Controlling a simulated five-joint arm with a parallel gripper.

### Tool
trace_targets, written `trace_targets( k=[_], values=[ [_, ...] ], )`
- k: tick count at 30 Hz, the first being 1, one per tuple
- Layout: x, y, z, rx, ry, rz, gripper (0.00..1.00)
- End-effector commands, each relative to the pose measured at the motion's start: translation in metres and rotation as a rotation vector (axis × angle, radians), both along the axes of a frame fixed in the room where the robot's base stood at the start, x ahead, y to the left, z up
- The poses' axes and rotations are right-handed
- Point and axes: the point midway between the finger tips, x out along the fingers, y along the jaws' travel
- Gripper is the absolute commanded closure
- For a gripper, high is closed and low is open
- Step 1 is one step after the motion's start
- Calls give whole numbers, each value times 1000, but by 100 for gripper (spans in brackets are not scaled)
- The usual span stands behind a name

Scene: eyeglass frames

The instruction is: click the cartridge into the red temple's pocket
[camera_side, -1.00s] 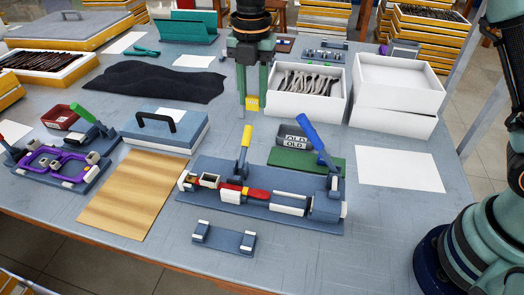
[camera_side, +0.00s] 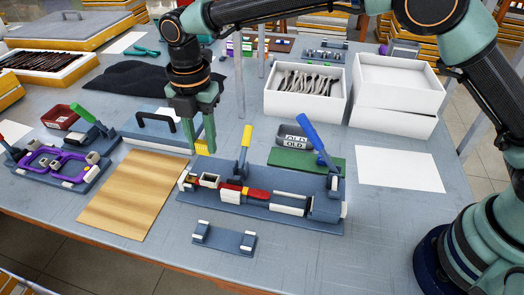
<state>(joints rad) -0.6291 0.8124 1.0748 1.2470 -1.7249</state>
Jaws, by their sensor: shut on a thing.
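My gripper (camera_side: 201,150) points down in the air, above and behind the left end of the blue-grey fixture. It is shut on a small yellow block (camera_side: 204,146), apparently the cartridge, which shows at the fingertips. The red temple (camera_side: 257,194) lies along the fixture plate (camera_side: 272,217), with a yellow part and a white block near its left half. The pocket is too small to make out. The gripper and the yellow block appear clear of the fixture.
A yellow-handled clamp (camera_side: 244,146) and a blue-handled clamp (camera_side: 312,138) stand up from the fixture. A small blue stand (camera_side: 223,238) lies in front. White boxes (camera_side: 304,101) stand behind.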

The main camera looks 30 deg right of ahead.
Motion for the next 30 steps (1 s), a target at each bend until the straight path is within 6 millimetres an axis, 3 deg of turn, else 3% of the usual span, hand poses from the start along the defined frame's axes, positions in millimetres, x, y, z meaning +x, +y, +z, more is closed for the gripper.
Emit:
trace_targets(
  k=[18, 30],
  values=[
    [0, 0, -52, -1, 1, 0, 100],
    [0, 0, -65, -1, 1, 0, 100]
  ],
)
